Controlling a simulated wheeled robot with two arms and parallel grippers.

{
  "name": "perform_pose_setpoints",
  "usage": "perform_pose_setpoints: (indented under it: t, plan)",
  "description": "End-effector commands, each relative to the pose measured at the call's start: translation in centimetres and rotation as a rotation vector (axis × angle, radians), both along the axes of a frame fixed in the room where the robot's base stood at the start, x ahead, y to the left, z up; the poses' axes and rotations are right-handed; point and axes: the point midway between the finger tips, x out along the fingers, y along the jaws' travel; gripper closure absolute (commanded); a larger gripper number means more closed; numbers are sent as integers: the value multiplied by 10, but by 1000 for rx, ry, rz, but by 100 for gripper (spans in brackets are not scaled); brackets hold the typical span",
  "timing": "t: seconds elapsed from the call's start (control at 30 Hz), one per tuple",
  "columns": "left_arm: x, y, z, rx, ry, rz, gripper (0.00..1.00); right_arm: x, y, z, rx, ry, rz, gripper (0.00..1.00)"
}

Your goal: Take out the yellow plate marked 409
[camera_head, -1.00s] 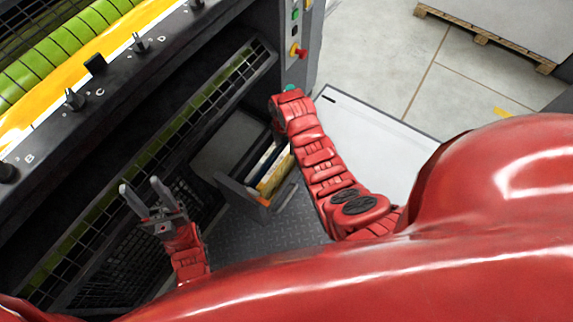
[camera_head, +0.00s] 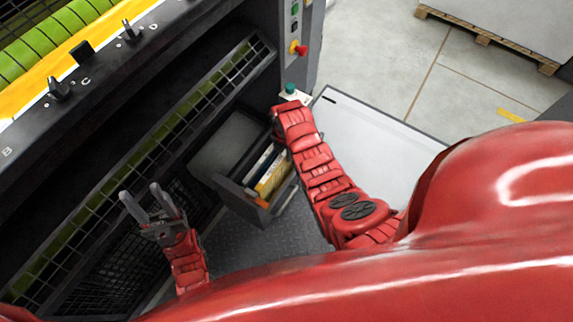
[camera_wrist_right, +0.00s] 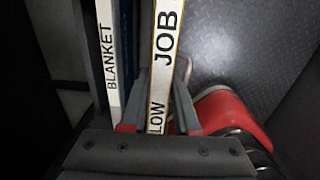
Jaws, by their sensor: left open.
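The yellow plate (camera_head: 270,182) stands on edge in a dark open holder (camera_head: 240,196) beside the press. In the right wrist view its spine (camera_wrist_right: 166,50) reads "LOW JOB"; the rest of the lettering, including any number, is out of view. My right gripper (camera_wrist_right: 163,90) has a finger along each side of this spine, close against it, and appears shut on it. In the head view the right gripper is hidden. A second plate with a "BLANKET" spine (camera_wrist_right: 108,60) stands just left of it. My left gripper (camera_head: 141,191) is open and empty, away from the holder.
The press with its knobs (camera_head: 130,34) and green roller (camera_head: 45,55) fills the upper left. A red button (camera_head: 300,48) sits on its side panel. A grey-white platform (camera_head: 370,150) lies to the right of my right arm. Textured dark floor (camera_head: 250,240) shows below the holder.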

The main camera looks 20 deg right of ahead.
Motion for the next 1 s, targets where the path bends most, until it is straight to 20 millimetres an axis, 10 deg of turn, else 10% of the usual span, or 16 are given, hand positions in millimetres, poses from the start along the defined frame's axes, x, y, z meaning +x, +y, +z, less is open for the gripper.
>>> perform_pose_setpoints:
  t: [0.1,0.53,1.0]
  plan:
    - [0,0,0,0,0,0,50,0,0,0,0,0,0,99]
    - [0,0,3,0,0,0,50,0,0,4,0,0,0,100]
    - [0,0,35,0,0,0,50,1,0,63,0,-2,0,100]
